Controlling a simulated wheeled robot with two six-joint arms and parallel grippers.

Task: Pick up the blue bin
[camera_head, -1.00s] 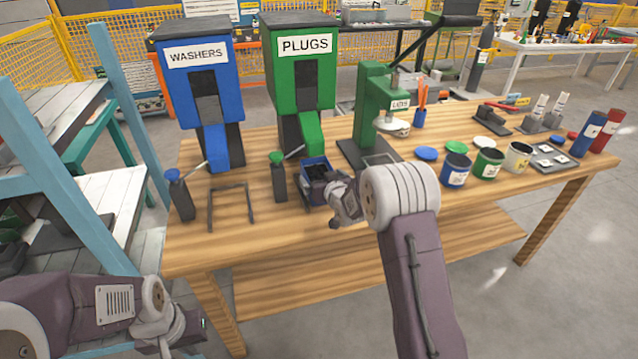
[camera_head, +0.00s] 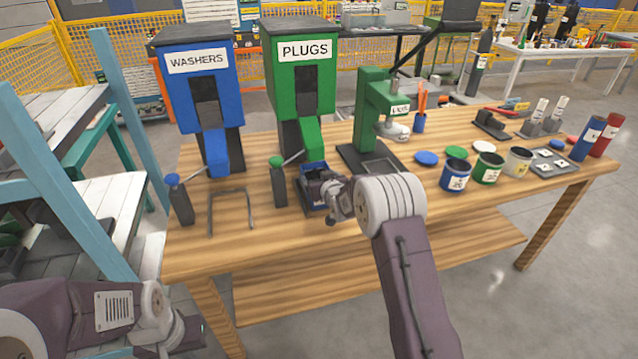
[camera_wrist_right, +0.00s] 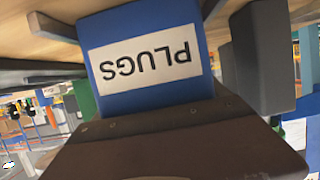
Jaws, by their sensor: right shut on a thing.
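The blue bin (camera_head: 313,167) is a small open box on the wooden table, just in front of the green chute of the PLUGS dispenser (camera_head: 300,80). In the right wrist view the blue bin (camera_wrist_right: 110,40) fills the middle, with its white PLUGS label upside down. My right gripper (camera_head: 326,192) is shut on the bin at its near right side. Its fingertips are partly hidden against the bin. I cannot tell whether the bin is clear of the table. My left gripper (camera_head: 188,335) is low at the left, in front of the table; its jaws are not clear.
The WASHERS dispenser (camera_head: 200,90) stands left of the PLUGS one. A dark post with a green top (camera_head: 278,182) stands close left of the bin. A green press (camera_head: 372,120) is at its right. Open cans (camera_head: 455,175) stand further right. The table's front edge is clear.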

